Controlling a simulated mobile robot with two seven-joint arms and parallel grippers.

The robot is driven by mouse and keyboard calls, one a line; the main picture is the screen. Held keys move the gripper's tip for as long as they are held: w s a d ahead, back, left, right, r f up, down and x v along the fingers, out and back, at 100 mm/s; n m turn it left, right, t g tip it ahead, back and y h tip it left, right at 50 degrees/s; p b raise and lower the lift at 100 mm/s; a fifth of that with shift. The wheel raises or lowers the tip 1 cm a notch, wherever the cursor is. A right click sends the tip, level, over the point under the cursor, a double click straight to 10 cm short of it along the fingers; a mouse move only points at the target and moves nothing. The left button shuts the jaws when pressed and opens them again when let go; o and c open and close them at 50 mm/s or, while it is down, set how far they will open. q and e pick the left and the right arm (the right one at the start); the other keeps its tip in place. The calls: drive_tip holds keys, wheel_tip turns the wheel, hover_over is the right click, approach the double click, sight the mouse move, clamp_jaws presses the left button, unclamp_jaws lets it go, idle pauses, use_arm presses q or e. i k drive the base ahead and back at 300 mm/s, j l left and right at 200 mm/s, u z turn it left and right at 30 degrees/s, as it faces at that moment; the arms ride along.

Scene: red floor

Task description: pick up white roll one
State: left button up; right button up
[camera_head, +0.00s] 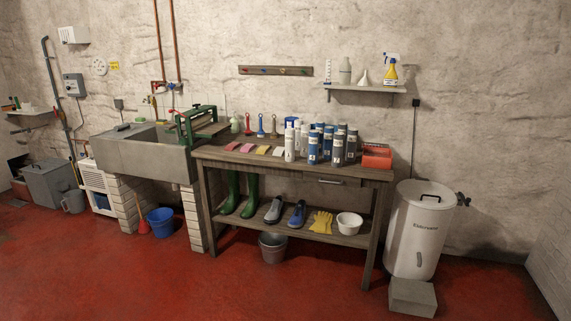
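Several upright cylinders stand in a cluster on the wooden workbench (216,154). The white ones are at the left of the cluster: a front white cylinder (290,146) and another white cylinder (304,141) just right of it. Part of another white one shows behind them. Blue cylinders (313,149) and grey cylinders (338,150) stand close on the right. The labels are too small to read, so I cannot tell which is white roll one. Neither of my grippers is in view.
Brushes, coloured sponges (263,150) and a red box (377,156) share the bench top. A stone sink (140,155) adjoins left; a white barrel (418,230) and grey block (413,297) stand right. A bucket (272,248) is under the bench. The red floor in front is clear.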

sight(290, 133)
drive_tip(key=i+u, duration=0.1)
drive_tip(key=i, duration=1.25)
drive_tip(key=i+z, duration=0.25)
drive_tip(key=i, duration=0.15)
drive_tip(key=i+j+z, duration=0.2)
drive_tip(key=i, duration=0.15)
drive_tip(key=i+j+z, duration=0.25)
drive_tip(key=i+l, duration=0.05)
drive_tip(key=i, duration=0.05)
